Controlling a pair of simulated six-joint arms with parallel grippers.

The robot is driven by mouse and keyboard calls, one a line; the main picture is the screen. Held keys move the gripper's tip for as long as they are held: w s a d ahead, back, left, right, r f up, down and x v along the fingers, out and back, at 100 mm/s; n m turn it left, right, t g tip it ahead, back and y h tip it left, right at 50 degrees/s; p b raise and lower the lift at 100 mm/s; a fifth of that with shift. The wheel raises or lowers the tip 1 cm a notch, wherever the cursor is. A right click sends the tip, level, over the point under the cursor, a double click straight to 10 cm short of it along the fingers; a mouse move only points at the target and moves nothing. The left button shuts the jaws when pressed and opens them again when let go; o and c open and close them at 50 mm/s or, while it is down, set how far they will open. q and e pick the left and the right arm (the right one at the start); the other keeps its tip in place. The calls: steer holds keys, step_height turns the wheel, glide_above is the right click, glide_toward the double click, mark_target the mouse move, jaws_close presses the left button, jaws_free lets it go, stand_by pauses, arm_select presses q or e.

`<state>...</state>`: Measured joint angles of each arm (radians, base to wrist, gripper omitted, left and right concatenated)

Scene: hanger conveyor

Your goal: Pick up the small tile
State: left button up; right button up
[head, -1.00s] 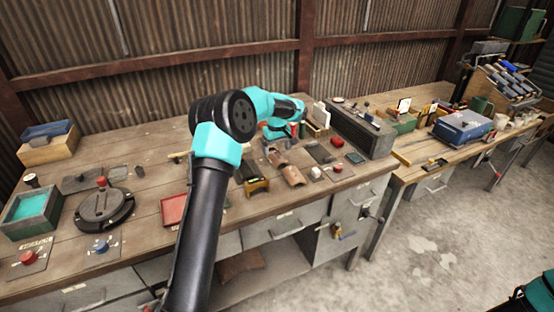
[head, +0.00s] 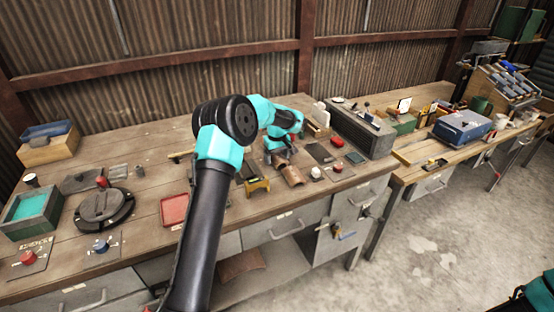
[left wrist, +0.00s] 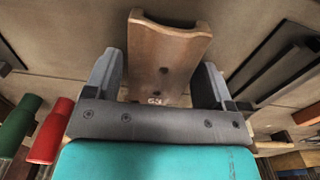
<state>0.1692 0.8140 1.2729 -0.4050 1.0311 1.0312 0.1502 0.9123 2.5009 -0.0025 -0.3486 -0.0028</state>
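A brown curved tile (head: 292,175) lies on the workbench, in front of and slightly right of my left gripper (head: 278,158). In the left wrist view a brown curved tile (left wrist: 165,65) lies between the two grey fingers of my left gripper (left wrist: 157,80), with a gap at both sides. The fingers are apart and its far end reaches past them. The wrist hides part of its near end. I cannot tell which of the bench tiles this is. My right gripper is out of view.
A red tray (head: 175,210) lies farther left. A white knob (head: 315,172) and a red knob (head: 337,167) are at right. Red (left wrist: 50,132) and green (left wrist: 18,125) cylinders show beside the gripper.

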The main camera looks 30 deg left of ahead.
mark_target(277, 155)
arm_select(q)
steer(key=c, duration=0.7)
step_height(277, 155, up, 10)
steer(key=shift+r, duration=0.1)
stand_by(0.3)
stand_by(0.4)
